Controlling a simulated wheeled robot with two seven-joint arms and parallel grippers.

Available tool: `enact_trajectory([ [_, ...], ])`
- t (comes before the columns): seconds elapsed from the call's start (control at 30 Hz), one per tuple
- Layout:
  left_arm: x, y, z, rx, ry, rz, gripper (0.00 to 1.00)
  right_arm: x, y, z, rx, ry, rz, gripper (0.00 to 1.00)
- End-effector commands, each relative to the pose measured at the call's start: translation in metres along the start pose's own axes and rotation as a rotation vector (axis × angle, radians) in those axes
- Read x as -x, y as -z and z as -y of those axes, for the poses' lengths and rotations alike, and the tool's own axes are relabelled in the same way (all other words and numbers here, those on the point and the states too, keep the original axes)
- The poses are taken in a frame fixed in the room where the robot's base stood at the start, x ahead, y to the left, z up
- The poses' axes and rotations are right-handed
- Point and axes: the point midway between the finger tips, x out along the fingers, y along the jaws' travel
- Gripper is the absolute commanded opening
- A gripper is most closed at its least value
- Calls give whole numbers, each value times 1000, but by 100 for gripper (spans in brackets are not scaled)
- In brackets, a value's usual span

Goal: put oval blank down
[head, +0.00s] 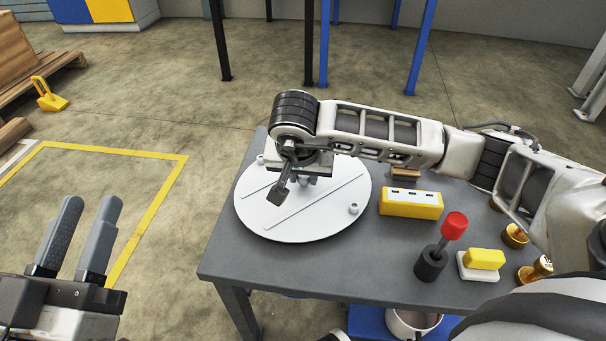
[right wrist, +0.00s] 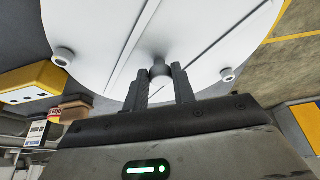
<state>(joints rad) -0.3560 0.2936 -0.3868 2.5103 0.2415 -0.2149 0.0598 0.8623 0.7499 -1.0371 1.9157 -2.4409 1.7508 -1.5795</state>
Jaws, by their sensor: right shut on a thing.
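The oval blank (head: 315,213) is a large white disc with two thin ribs and small round studs, at the left end of the grey table (head: 380,262). It also fills the top of the right wrist view (right wrist: 205,35). My right gripper (right wrist: 158,72) is above it, shut on the small knob at its middle. My right arm hides part of its far side in the head view. I cannot tell whether the disc touches the tabletop. My left gripper (head: 92,202) is open and empty, off to the left above the floor.
Right of the disc are a yellow block with a white top (head: 410,204), a red-knobbed lever (head: 454,226), a yellow block on a white base (head: 484,259) and brass parts (head: 514,236). The table's front middle is clear. Yellow floor tape (head: 150,218) lies left.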

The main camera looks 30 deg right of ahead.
Motion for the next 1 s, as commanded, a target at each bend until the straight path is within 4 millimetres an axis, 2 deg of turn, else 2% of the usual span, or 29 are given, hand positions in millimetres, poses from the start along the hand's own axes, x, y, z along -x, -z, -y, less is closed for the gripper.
enact_trajectory([
  [0.13,-1,2,0,-21,-5,-21,36,-2,0,0,-1,2,-2,0],
  [0.17,-1,4,0,-25,-7,-25,36,-2,-1,0,0,0,0,32],
  [0.2,-1,4,0,-24,-6,-25,36,-2,-1,0,0,0,0,43],
  [0.23,-1,4,0,-24,-6,-24,36,-2,-1,0,0,0,0,48],
  [0.6,-3,6,-1,-4,-8,-11,36,4,1,0,0,1,0,48],
  [0.77,8,-18,-1,145,43,136,36,33,3,0,2,3,-3,48],
  [1.0,29,-48,-13,365,93,346,36,85,2,0,1,3,-2,48],
])
